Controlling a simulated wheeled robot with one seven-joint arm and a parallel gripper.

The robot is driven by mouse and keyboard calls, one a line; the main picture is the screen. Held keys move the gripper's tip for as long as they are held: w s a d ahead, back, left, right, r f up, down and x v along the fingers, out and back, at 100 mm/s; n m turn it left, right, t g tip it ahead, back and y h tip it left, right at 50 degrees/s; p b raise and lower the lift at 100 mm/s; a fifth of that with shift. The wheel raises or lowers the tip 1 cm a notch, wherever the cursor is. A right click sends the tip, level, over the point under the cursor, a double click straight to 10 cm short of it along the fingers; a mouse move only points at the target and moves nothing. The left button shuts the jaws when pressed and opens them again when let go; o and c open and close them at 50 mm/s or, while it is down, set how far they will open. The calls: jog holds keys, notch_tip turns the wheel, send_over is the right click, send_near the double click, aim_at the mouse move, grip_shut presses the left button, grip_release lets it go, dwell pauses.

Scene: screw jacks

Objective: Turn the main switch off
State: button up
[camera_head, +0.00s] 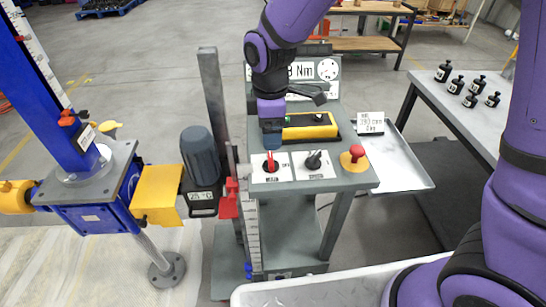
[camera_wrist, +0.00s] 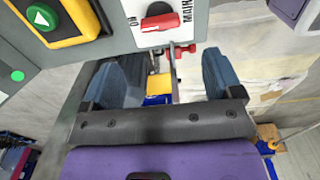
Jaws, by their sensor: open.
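The main switch is a red knob (camera_head: 270,163) on a white plate at the left of the grey control panel's top. Its red handle points away from me, towards the panel's back. In the wrist view the red knob (camera_wrist: 160,21) is at the top, beside lettering that is partly cut off. My gripper (camera_head: 271,143) hangs just behind the knob in the head view. In the wrist view its two blue fingers (camera_wrist: 170,78) are wide apart, with nothing between them, and the knob lies beyond them, apart.
A black rotary switch (camera_head: 313,160) and a red mushroom button (camera_head: 353,157) are right of the knob. A yellow pendant (camera_head: 309,127) lies close behind. A grey motor (camera_head: 200,155) and a blue screw jack (camera_head: 95,190) stand left. A metal tray (camera_head: 395,165) is right.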

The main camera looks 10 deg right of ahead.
aim_at(271, 158)
notch_tip(271, 158, down, 9)
jog(key=shift+f, duration=0.2)
dwell(0.3)
jog(key=c, duration=0.9)
